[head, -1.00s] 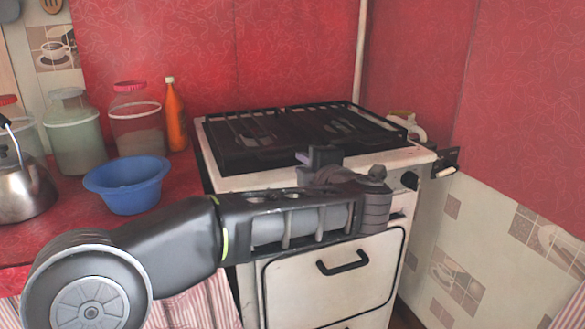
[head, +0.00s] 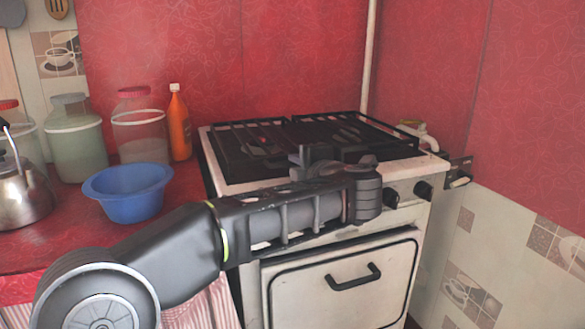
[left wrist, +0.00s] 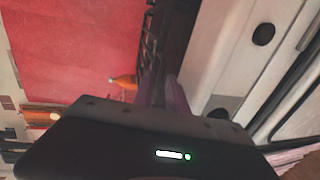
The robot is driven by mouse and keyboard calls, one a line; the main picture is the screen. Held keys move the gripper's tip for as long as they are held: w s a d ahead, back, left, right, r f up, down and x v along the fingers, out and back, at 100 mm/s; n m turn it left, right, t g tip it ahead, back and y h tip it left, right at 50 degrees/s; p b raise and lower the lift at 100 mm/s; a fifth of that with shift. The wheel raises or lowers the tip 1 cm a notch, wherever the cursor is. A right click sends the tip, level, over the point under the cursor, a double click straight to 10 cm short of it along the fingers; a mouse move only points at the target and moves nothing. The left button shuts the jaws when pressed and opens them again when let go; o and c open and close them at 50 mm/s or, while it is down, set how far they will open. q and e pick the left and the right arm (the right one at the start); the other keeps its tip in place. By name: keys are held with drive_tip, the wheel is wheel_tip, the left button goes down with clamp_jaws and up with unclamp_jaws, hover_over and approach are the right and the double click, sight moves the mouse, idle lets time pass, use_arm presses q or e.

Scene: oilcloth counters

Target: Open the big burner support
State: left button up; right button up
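The black burner support (head: 240,150) lies flat over the top of the white stove (head: 245,188), with dark bars in a left and a right section. I cannot tell which section is the big one. My left gripper (head: 304,156) is at the stove's front edge, in front of the grate, and its wrist hides part of that edge. In the left wrist view my left gripper's two fingers (left wrist: 163,92) are close together near the dark grate (left wrist: 152,38). Whether they are slightly apart or touch something is unclear. My right gripper is not in view.
A blue bowl (head: 130,195), an orange bottle (head: 179,125), jars (head: 140,130) and a kettle (head: 22,195) stand on the red counter left of the stove. The oven door handle (head: 353,278) is below my arm. A red wall (head: 290,60) is behind.

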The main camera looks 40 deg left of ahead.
sight(293, 164)
use_arm(q)
drive_tip(key=shift+x, duration=1.65)
drive_tip(key=shift+c, duration=0.5)
clamp_jaws()
